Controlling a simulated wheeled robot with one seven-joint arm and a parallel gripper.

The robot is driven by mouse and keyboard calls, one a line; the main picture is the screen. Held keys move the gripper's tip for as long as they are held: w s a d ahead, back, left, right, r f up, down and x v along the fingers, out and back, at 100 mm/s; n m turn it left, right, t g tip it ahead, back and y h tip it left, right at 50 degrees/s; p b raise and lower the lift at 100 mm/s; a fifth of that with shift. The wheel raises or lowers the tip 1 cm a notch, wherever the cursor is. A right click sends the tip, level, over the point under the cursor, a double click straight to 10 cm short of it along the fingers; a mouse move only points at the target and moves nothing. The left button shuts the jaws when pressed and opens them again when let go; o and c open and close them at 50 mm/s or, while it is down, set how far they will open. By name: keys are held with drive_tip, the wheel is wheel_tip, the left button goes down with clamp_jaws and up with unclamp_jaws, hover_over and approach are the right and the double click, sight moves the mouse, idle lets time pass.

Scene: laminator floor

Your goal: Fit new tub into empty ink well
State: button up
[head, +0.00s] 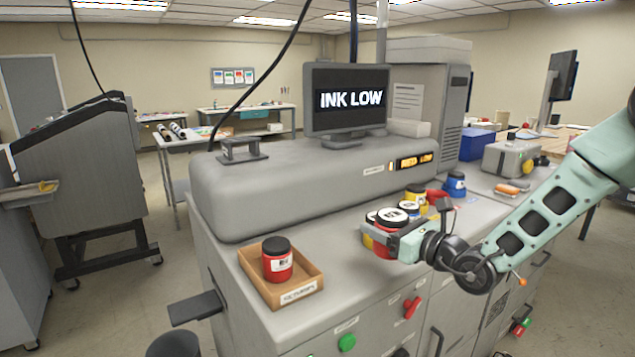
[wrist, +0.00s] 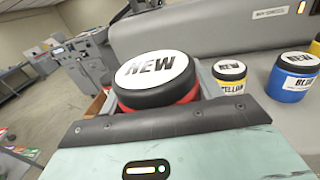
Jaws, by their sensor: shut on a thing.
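My gripper (head: 388,238) is shut on a red tub (head: 384,250) with a black lid and a white NEW label, above the machine's front top. The same red tub fills the middle of the wrist view (wrist: 155,80), upright between the jaws. A yellow tub (wrist: 231,76) and a blue tub (wrist: 293,78), both with NEW lids, stand beyond it in the wrist view; the blue tub (head: 455,184) also shows in the head view. I cannot make out the empty ink well; my gripper and the tubs cover part of that area.
A cardboard tray (head: 310,266) at the machine's front left holds another red tub (head: 278,262) with a plain black lid. A monitor (head: 346,98) reads INK LOW, and a small display (head: 413,161) seems to read RED LOW. A grey case (head: 508,160) stands at the right.

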drive_tip(key=s+d+f+m+t+h+b, duration=0.1)
drive_tip(key=d+f, duration=0.3)
drive_tip(key=f, duration=0.2)
drive_tip(key=s+d+f+m+h+b, duration=0.1)
drive_tip(key=d+f, duration=0.3)
drive_tip(key=f, duration=0.3)
drive_tip(key=s+d+f+m+t+h+b, duration=0.1)
drive_tip(key=s+d+f+m+h+b, duration=0.2)
drive_tip(key=s+d+f+h, duration=0.2)
drive_tip(key=s+d+f+m+t+h+b, duration=0.2)
drive_tip(key=s+f, duration=0.8)
drive_tip(key=f, duration=0.6)
drive_tip(key=d+m+h+b, duration=0.1)
drive_tip(key=d+h, duration=0.1)
drive_tip(key=d, duration=0.1)
drive_tip(key=shift+s+h, duration=0.4)
